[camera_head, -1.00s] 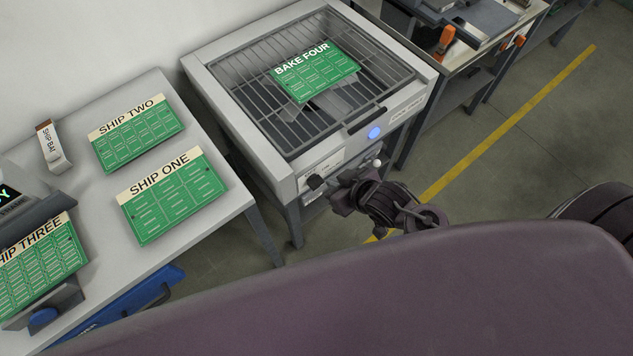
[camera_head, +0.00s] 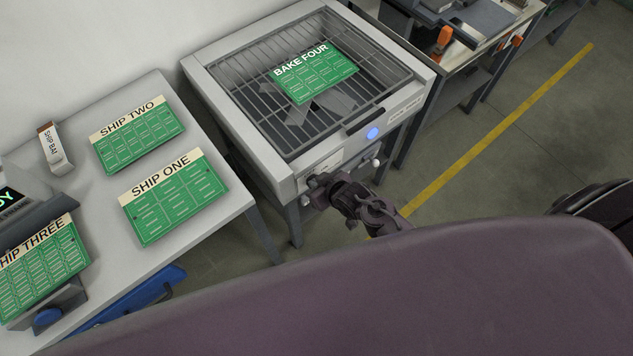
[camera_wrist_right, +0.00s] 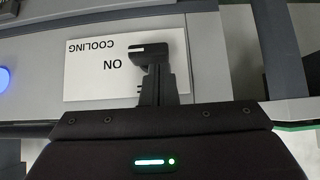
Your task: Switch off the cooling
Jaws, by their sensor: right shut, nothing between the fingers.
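The cooling unit is a light grey cabinet (camera_head: 290,165) with a wire rack under its open top frame. Its front carries a white label (camera_wrist_right: 95,75) reading COOLING and ON, upside down in the right wrist view. My right gripper (camera_head: 318,188) is at the left end of the cabinet front, over the place of a dark knob. In the right wrist view its shut fingers (camera_wrist_right: 155,75) lie in front of the label and hide part of it. Whether they touch the control cannot be told. My left gripper is not in view.
A green BAKE FOUR board (camera_head: 318,80) lies on the rack. A blue round light (camera_head: 372,134) and a pale knob (camera_head: 376,163) are on the cabinet front. A table (camera_head: 225,205) with SHIP boards stands at left.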

